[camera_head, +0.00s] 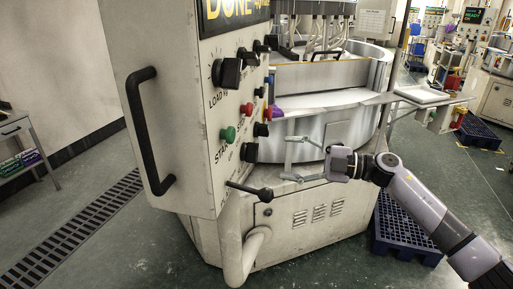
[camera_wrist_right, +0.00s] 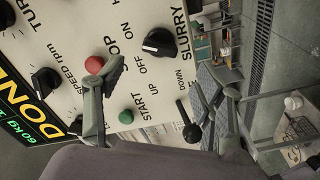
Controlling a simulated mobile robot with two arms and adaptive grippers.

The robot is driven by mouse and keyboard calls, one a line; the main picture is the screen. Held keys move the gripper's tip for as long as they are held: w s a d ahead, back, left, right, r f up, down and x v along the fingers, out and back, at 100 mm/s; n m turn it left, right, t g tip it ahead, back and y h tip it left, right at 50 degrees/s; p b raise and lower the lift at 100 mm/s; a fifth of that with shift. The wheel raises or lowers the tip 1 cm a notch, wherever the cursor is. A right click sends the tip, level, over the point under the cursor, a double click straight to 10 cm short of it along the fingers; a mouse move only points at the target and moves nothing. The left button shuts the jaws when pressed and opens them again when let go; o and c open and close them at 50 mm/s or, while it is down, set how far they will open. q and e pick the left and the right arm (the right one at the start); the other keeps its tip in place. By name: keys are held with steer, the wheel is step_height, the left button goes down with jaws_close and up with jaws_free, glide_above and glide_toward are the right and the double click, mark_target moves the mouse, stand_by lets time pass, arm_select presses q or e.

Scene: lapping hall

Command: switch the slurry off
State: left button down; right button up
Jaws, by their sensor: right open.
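The control panel (camera_head: 205,150) faces right in the head view and fills the left of the wrist view. The slurry knob (camera_wrist_right: 158,42) is black with a pale mark, beside the SLURRY label in the wrist view. I cannot tell for certain whether its mark points to OFF or ON. In the head view it seems to be the lowest black knob (camera_head: 249,152). My right gripper (camera_head: 290,158) is open and empty, to the right of the panel and apart from the knob. Its spread fingers (camera_wrist_right: 155,85) also show in the wrist view. My left gripper is not in view.
Near the knob are a red stop button (camera_wrist_right: 94,65), a green start button (camera_wrist_right: 126,116), a speed knob (camera_wrist_right: 45,82) and a black-tipped lever (camera_wrist_right: 187,125). A black handle (camera_head: 145,130) sticks out from the cabinet. A blue pallet (camera_head: 405,230) lies on the floor.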

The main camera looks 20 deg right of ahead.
mark_target(256, 153)
steer(key=p+x, duration=0.2)
steer(key=x, duration=0.7)
steer(key=shift+w, duration=0.1)
steer(key=shift+c, duration=0.4)
steer(key=c, duration=1.1)
